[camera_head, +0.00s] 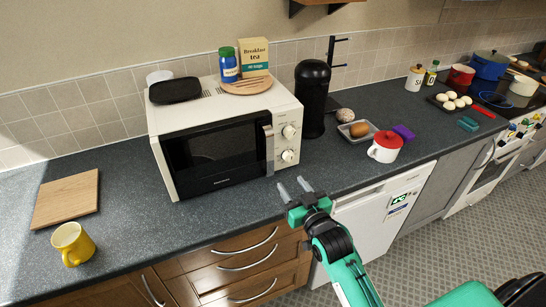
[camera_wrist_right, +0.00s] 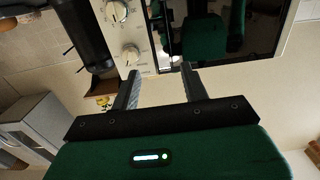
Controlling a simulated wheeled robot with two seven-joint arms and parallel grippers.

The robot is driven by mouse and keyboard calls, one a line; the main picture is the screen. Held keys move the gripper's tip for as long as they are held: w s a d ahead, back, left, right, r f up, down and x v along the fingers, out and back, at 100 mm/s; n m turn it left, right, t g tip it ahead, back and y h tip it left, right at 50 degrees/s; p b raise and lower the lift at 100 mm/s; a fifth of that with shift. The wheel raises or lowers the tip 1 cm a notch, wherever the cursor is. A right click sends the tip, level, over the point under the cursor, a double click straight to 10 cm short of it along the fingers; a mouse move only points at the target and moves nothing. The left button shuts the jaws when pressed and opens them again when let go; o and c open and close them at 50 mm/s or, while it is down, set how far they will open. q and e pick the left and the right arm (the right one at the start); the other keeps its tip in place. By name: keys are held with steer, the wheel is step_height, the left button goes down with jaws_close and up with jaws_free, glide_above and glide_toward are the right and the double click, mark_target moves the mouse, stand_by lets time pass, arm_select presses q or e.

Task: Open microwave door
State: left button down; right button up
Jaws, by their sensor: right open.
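The white microwave (camera_head: 160,118) stands on the dark counter with its door (camera_head: 215,155) shut. The door has a dark window and a silver vertical handle (camera_head: 269,150) on its right edge, beside the white dial panel (camera_head: 287,137). My right gripper (camera_head: 292,187) is open and empty, in front of and below the handle and apart from it. In the right wrist view, the gripper's two spread fingers (camera_wrist_right: 160,76) point at the microwave front, with the dials (camera_wrist_right: 130,57) and the dark door window (camera_wrist_right: 230,30) beyond. My left gripper is not in view.
A blue jar (camera_head: 228,66), a tea box (camera_head: 254,57) and a black tray (camera_head: 175,90) rest on the microwave. A black coffee machine (camera_head: 312,98) stands right of it. A yellow mug (camera_head: 73,243) and wooden board (camera_head: 66,200) are left; the counter in front is clear.

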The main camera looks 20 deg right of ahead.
steer(key=p, duration=0.4)
glide_toward(270, 152)
steer(key=w, duration=0.6)
steer(key=shift+w+a, duration=0.15)
steer(key=shift+w, duration=0.9)
jaws_close()
